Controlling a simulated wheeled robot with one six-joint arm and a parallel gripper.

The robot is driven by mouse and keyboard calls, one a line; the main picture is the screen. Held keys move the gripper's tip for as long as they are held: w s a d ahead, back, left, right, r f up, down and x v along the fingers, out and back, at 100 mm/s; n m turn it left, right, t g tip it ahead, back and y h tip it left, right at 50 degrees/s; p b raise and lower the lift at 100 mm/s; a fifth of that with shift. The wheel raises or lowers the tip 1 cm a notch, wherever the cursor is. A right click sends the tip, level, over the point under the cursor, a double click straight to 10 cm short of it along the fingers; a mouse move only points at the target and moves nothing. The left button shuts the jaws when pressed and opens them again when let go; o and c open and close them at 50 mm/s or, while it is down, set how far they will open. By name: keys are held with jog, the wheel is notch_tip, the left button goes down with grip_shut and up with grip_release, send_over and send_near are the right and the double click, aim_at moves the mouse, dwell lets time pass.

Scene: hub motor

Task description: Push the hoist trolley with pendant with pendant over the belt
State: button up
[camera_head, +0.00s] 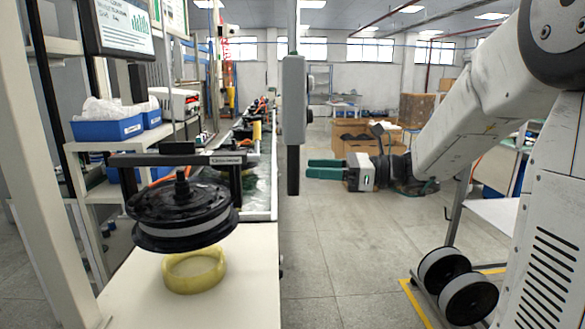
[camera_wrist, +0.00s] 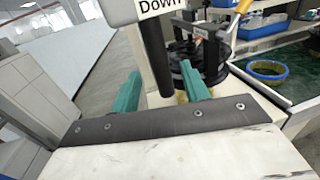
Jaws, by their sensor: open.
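The hoist pendant (camera_head: 292,95) hangs upright in the head view, a grey box with a black grip (camera_head: 293,170) below it. My gripper (camera_head: 309,168) is open, its green fingers pointing left, their tips just right of the grip. The black hub motor (camera_head: 182,212) hangs under a dark lifting frame (camera_head: 178,159), above a yellow ring (camera_head: 194,270) on a pale bench (camera_head: 240,295). The trolley above is out of view.
Shelves with blue bins (camera_head: 108,127) stand left. A cart with black-rimmed wheels (camera_head: 468,297) stands right. The floor (camera_head: 350,230) between is clear.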

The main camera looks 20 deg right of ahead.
aim_at(293, 167)
jog(key=x, duration=0.6)
grip_shut()
